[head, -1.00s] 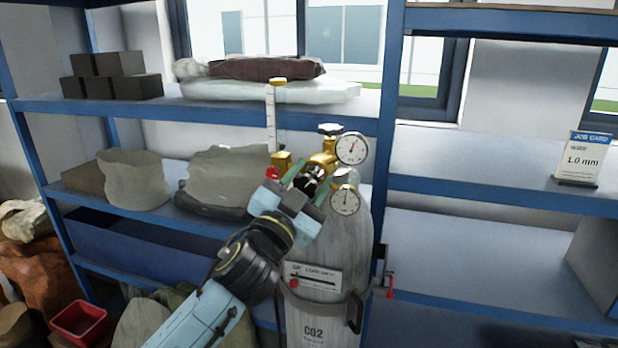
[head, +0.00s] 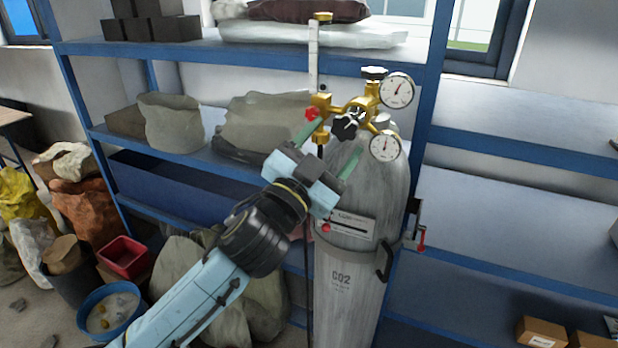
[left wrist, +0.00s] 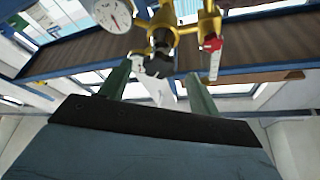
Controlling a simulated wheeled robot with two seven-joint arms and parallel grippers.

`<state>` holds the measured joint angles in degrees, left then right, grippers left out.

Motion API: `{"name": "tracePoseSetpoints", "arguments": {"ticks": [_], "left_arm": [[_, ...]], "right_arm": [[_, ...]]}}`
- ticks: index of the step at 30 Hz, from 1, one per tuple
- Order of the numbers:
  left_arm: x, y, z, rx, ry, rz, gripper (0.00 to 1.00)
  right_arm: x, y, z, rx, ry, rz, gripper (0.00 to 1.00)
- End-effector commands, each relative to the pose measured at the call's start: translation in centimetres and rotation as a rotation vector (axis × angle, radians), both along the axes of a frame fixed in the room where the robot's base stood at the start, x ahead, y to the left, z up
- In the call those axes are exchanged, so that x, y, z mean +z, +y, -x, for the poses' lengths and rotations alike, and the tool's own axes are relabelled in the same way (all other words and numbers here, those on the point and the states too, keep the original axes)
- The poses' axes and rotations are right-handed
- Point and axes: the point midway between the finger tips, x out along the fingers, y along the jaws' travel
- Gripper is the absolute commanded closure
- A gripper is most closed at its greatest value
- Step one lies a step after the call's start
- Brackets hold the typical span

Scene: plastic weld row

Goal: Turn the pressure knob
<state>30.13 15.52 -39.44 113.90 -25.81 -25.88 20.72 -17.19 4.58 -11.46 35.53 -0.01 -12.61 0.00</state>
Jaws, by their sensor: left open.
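The black lobed knob (head: 344,126) sits on the front of the brass regulator (head: 362,104), above the grey CO2 cylinder (head: 340,265). My left gripper (head: 340,138) is open and empty, with its green fingers pointing up at the knob from the lower left. The knob lies just beyond the fingertips, apart from them as far as I can tell. The left wrist view shows the knob (left wrist: 160,60) ahead of the gap between the fingers. Two round dials, the upper gauge (head: 397,90) and the lower gauge (head: 386,146), are at the regulator's right. My right gripper is out of view.
A red knob (head: 312,114) and an upright flow tube (head: 313,55) stand left of the black knob. A dark-topped valve handle (head: 375,72) is above it. Blue shelving (head: 440,95) stands behind. Sacks and a red bin (head: 124,257) are at lower left.

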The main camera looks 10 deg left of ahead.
Motion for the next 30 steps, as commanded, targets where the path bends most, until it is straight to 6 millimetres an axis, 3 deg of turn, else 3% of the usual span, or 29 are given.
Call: {"name": "tracePoseSetpoints", "arguments": {"ticks": [6, 13, 25, 28, 30], "left_arm": [[-1.8, 2.1, 3.7, -0.001, 0.002, 0.000, 0.37], [-2.5, 3.2, 5.8, 0.000, 0.001, 0.000, 0.37], [-2.7, 3.4, 5.9, 0.002, 0.003, -0.001, 0.37], [-4.5, 3.7, 5.0, 0.016, 0.036, -0.008, 0.37], [-7.4, 4.1, 3.7, 0.036, 0.088, -0.016, 0.37]], "right_arm": [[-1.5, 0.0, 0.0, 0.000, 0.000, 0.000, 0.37], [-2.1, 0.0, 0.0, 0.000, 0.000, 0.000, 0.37], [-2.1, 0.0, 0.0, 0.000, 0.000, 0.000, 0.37], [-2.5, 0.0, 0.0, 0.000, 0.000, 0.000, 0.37], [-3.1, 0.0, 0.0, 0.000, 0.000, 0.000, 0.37]]}}
